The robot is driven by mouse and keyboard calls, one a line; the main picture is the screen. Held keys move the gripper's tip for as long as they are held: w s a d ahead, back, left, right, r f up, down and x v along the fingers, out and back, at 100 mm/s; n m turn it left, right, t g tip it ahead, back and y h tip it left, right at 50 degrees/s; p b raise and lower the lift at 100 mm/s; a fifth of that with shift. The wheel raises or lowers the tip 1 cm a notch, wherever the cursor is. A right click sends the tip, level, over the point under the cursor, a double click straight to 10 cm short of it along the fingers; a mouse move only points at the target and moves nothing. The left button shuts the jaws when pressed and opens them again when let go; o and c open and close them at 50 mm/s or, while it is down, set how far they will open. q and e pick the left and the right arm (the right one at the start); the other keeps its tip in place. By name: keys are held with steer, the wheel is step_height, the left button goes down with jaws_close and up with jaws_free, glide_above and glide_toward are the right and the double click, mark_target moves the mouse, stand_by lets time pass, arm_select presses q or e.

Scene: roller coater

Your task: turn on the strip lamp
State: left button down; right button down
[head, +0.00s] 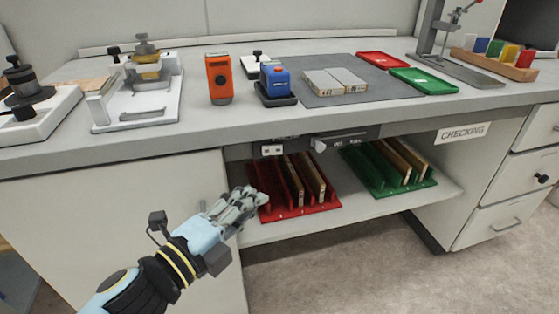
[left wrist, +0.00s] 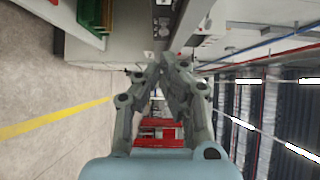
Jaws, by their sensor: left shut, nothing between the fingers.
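A dark strip fixture (head: 342,138) is mounted under the front edge of the bench. It appears to be the strip lamp, and I cannot tell whether it is lit. A small grey knob or lever (head: 319,145) sits on it, and a pale socket-like plate (head: 272,149) is to its left. My left gripper (head: 260,199) is shut and empty, below and left of the fixture, in front of the left cabinet's edge. It also shows shut in the left wrist view (left wrist: 172,62). My right gripper is not in view.
On the shelf below stand a red rack (head: 300,211) and a green rack (head: 388,185) holding upright boards. The bench top (head: 190,134) carries an orange device (head: 219,80), a blue device (head: 275,80) and two trays. Drawers (head: 495,212) stand at right; floor in front is clear.

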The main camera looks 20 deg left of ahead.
mark_target(272, 150)
arm_select(q)
steer(key=w+a+x, duration=0.1)
steer(key=a+x, duration=0.1)
steer(key=x, duration=1)
steer(key=shift+a, duration=0.3)
steer(key=shift+w, duration=0.35)
